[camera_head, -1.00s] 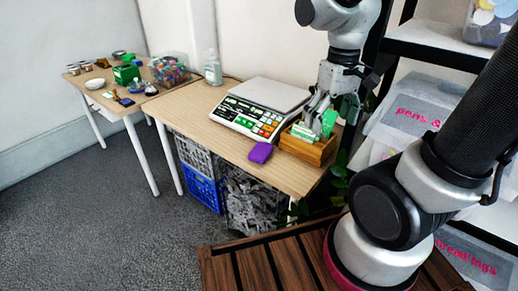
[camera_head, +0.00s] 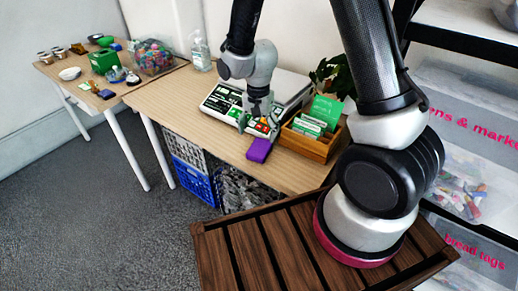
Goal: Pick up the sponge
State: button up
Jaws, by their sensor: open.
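A purple block, which looks like the sponge (camera_head: 258,150), lies on the near wooden table (camera_head: 165,105) close to its front edge. It sits in front of the scale and left of the wooden box. My gripper (camera_head: 257,128) points down just above and behind the sponge, over the scale's keypad. Its jaws are open with nothing seen between them. Whether the fingertips touch anything cannot be told at this size.
A white scale (camera_head: 222,103) stands behind the sponge. A wooden box (camera_head: 310,143) with green and white cards stands to the right, beside a plant (camera_head: 335,75). A pump bottle (camera_head: 201,52) is at the back. The table's left part is clear.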

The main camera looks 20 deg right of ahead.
aim_at(260, 147)
jog(key=f, duration=0.6)
jog(key=shift+s+d+f, duration=0.1)
jog(key=shift+d+f, duration=0.15)
jog(key=c, duration=0.9)
notch_tip(260, 147, up, 10)
jog(key=shift+r, duration=0.1)
jog(key=shift+o, duration=1)
jog(key=c, duration=0.3)
